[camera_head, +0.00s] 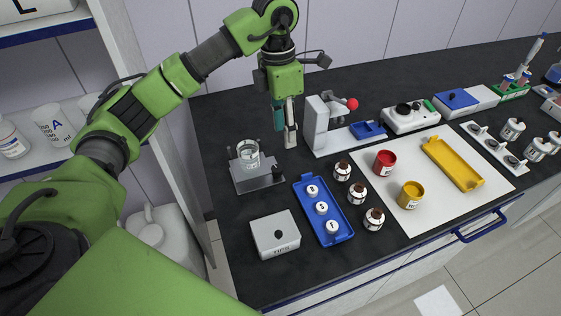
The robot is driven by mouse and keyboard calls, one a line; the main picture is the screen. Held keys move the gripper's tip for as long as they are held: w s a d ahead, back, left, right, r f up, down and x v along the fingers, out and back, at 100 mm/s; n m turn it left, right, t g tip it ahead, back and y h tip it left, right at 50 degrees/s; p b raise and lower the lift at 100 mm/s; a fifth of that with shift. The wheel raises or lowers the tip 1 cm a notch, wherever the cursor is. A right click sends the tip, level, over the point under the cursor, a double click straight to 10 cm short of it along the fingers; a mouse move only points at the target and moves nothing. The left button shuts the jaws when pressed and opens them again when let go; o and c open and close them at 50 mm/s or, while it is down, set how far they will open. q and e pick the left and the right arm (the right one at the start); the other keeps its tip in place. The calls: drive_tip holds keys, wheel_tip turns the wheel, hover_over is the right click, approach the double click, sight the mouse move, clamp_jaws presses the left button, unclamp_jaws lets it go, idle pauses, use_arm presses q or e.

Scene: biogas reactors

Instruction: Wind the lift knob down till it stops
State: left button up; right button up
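A metal lift platform (252,184) stands on the dark bench left of centre, with a glass beaker (248,156) on top. A small dark knob (278,170) shows at its right side; I take it for the lift knob. My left gripper (285,138) points down behind and above the knob, apart from it, beside the grey stand. Its two fingers look close together, but at this angle I cannot tell whether they are open or shut. My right gripper is not in view.
A grey stand (315,125) with a red ball (352,104) is just right of my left gripper. A blue tray (331,229) with white-capped pieces, brown bottles (357,192) and a white box (275,237) stand in front. Shelves are at left.

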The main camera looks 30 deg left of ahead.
sight(277, 168)
use_arm(q)
drive_tip(key=shift+y, duration=0.4)
drive_tip(key=f+p, duration=0.1)
drive_tip(key=f, duration=0.3)
drive_tip(key=a+f+p, duration=0.1)
drive_tip(key=f, duration=0.3)
drive_tip(key=f+p, duration=0.1)
drive_tip(key=f, duration=0.4)
drive_tip(key=shift+s+a, duration=0.15)
drive_tip(key=shift+a, duration=0.25)
clamp_jaws()
drive_tip(key=shift+n, duration=0.3)
